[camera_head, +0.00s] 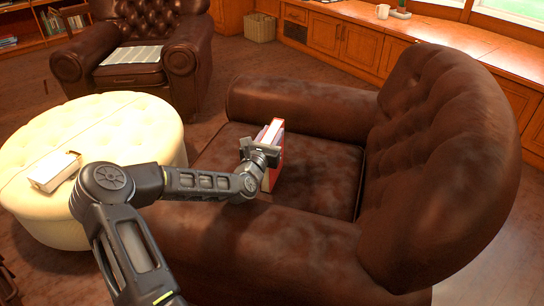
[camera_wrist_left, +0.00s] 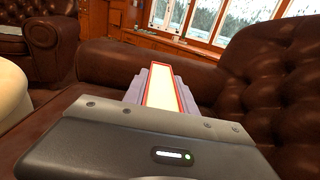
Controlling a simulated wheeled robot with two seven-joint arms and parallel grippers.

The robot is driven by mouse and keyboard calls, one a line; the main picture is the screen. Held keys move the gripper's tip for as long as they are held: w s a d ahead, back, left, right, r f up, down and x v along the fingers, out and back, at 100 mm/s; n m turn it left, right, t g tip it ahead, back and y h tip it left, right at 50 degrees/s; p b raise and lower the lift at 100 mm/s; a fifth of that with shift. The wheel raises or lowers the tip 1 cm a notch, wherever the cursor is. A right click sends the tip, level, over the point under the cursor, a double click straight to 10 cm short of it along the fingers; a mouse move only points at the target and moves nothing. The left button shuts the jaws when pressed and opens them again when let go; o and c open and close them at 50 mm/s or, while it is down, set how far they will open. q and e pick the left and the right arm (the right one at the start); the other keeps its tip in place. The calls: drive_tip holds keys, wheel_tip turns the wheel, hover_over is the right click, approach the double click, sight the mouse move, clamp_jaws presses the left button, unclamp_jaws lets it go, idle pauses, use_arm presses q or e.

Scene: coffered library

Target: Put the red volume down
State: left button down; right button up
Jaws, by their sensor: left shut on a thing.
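The red volume (camera_head: 272,172) stands upright at the seat of the brown leather armchair (camera_head: 323,180), near the seat's front part. In the left wrist view the red volume (camera_wrist_left: 171,88) shows its pale page edge framed by red covers, between the grey fingers. My left gripper (camera_head: 262,150) is shut on it, reaching in over the near armrest. I cannot tell whether the book's lower edge touches the seat. My right gripper is in neither view.
A cream round ottoman (camera_head: 120,115) stands left of the armchair with a white box-like thing (camera_head: 55,171) on it. Another leather armchair (camera_head: 185,45) with a striped cloth (camera_head: 133,55) is behind. The armchair's seat is clear right of the book; its tall back and armrests border it.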

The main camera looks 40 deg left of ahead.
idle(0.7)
use_arm(q)
drive_tip(key=shift+r+p, duration=1.75)
drive_tip(key=shift+r, duration=3.35)
